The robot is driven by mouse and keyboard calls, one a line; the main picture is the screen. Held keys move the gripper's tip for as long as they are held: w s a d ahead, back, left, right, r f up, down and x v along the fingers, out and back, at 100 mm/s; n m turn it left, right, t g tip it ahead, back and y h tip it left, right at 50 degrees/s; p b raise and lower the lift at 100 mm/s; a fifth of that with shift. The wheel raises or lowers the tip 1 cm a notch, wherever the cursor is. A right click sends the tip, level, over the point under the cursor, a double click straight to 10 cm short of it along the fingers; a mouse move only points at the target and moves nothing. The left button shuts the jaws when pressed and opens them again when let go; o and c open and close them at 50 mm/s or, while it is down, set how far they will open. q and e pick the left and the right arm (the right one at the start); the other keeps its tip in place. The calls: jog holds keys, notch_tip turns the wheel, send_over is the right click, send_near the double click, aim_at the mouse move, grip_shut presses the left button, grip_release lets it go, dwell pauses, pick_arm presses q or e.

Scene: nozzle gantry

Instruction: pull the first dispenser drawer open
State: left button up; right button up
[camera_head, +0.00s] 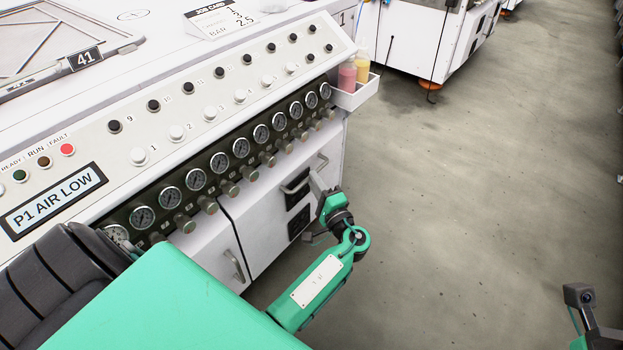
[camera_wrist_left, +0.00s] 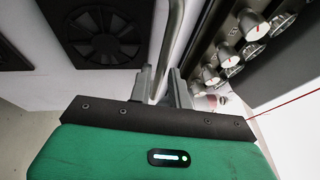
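No front is marked as the first dispenser drawer. A white front (camera_head: 262,222) lies below the gauge row, with a metal bar handle (camera_head: 322,163) at its far end. My green left arm reaches to this end, and my left gripper (camera_head: 318,190) is near the bar, small and partly hidden in the head view. In the left wrist view a grey metal bar (camera_wrist_left: 176,38) runs down between the fingertips of my left gripper (camera_wrist_left: 160,85). A finger is on each side of it; whether they clamp it is unclear.
A row of gauges (camera_head: 241,148) and knobs sticks out above the fronts. Another door handle (camera_head: 234,266) is nearer. A side tray (camera_head: 357,95) holds two bottles. A black fan grille (camera_wrist_left: 105,32) is beside the bar. The grey floor (camera_head: 470,180) to the right is clear.

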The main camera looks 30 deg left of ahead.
pick_arm(q)
jog(key=shift+x, duration=1.2)
grip_shut()
jog(key=shift+d, duration=0.15)
